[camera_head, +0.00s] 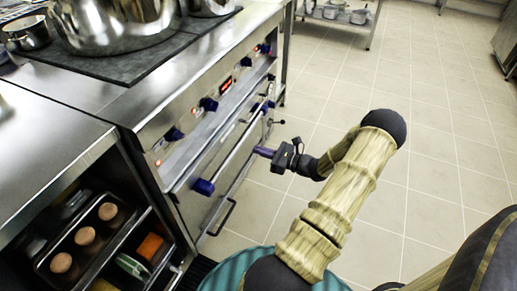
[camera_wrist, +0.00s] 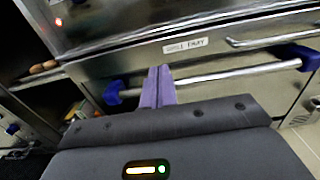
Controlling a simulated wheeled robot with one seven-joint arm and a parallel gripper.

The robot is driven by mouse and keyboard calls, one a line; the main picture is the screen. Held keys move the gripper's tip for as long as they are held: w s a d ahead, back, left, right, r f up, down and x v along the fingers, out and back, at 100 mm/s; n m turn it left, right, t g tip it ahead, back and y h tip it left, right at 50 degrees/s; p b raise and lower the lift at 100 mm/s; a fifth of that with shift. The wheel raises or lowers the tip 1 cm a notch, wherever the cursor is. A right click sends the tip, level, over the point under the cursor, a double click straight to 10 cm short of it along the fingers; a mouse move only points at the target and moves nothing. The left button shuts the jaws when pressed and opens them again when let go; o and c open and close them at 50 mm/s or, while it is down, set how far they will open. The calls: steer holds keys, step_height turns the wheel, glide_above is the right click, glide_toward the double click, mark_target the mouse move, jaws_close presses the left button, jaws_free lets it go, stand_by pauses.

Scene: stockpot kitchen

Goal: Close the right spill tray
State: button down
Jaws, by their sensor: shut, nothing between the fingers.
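My gripper (camera_head: 266,152) is shut and empty, its purple fingers pointing at the front of the steel range. In the wrist view the fingers (camera_wrist: 158,86) overlap a long bar handle (camera_wrist: 225,74) with blue ends; whether they touch it, I cannot tell. Above the bar is a steel front panel (camera_wrist: 205,60) with a label (camera_wrist: 186,46) that seems to read "spill tray", and a thin handle (camera_wrist: 272,38) to its right. In the head view a steel ledge (camera_head: 212,130) juts out below the knobs. How far the tray stands out is unclear.
The bar handle (camera_head: 232,150) runs along the range front in the head view. A large pot (camera_head: 112,25) stands on top. At left, an open shelf holds a tray with round brown items (camera_head: 85,236). The tiled floor (camera_head: 440,130) at right is clear.

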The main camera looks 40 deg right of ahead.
steer(key=c, duration=1.8)
jaws_free()
steer(key=shift+o, duration=1.3)
steer(key=a+r+n+g+y, duration=0.1)
steer(key=a+n+g+y, duration=0.2)
steer(key=a+n+g, duration=0.3)
steer(key=a, duration=0.4)
steer(key=shift+w+a+r, duration=0.15)
steer(key=shift+w+a, duration=0.2)
steer(key=shift+w, duration=0.05)
steer(key=s+a+r+n+g+h, duration=0.15)
steer(key=s+a+n+g, duration=0.25)
steer(key=a+n+g, duration=0.6)
steer(key=s+a+r+n+t+h, duration=0.2)
steer(key=s+a+r+n+h, duration=0.3)
steer(key=a+r+n+h, duration=0.4)
steer(key=a+r+n, duration=0.1)
steer(key=n, duration=0.5)
steer(key=shift+s+a+r, duration=0.2)
steer(key=shift+s+r, duration=0.15)
